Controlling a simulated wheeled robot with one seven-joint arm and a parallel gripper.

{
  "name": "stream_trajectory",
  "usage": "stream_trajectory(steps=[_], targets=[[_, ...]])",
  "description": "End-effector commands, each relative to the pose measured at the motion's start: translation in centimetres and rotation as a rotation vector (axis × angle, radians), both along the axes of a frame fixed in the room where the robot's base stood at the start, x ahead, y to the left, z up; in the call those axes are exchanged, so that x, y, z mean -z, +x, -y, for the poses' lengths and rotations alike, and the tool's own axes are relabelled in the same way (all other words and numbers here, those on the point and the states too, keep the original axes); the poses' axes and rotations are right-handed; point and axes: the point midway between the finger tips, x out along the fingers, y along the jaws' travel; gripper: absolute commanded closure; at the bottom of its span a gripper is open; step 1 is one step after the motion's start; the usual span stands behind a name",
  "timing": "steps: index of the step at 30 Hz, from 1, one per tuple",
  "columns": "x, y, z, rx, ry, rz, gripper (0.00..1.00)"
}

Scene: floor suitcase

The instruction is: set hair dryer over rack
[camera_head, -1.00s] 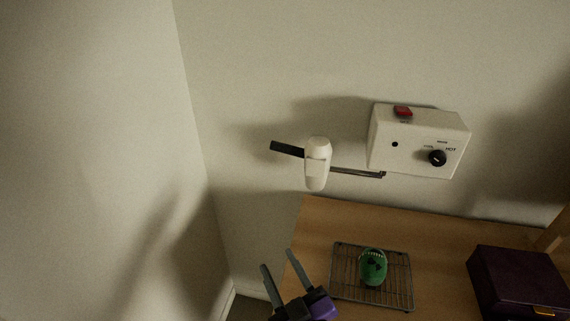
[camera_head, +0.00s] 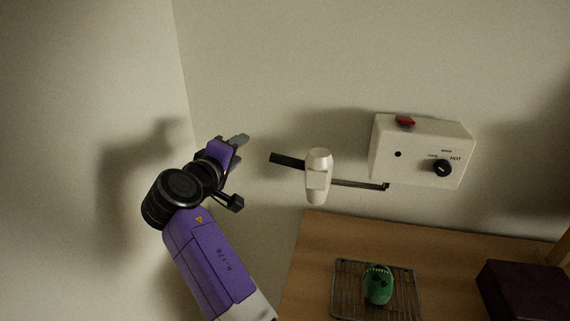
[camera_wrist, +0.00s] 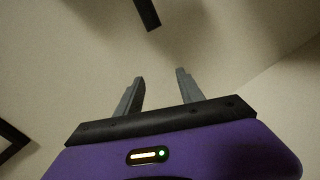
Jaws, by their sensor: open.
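A white wall box (camera_head: 422,150) with a red switch and a black knob is right of the dryer. A dark purple box (camera_head: 525,292) stands at the table's right. Bare wall lies close on the left. The table (camera_head: 325,232) is clear behind the rack.

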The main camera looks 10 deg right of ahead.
Motion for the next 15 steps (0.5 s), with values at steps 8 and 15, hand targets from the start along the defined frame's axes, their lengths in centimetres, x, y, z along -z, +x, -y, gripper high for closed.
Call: stream_trajectory(steps=[8,15], targets=[[2.7,-2.9,5.4,0.272,-0.177,-0.182,0.55],[3.1,-3.3,7.0,0.316,-0.195,-0.220,0.55]])
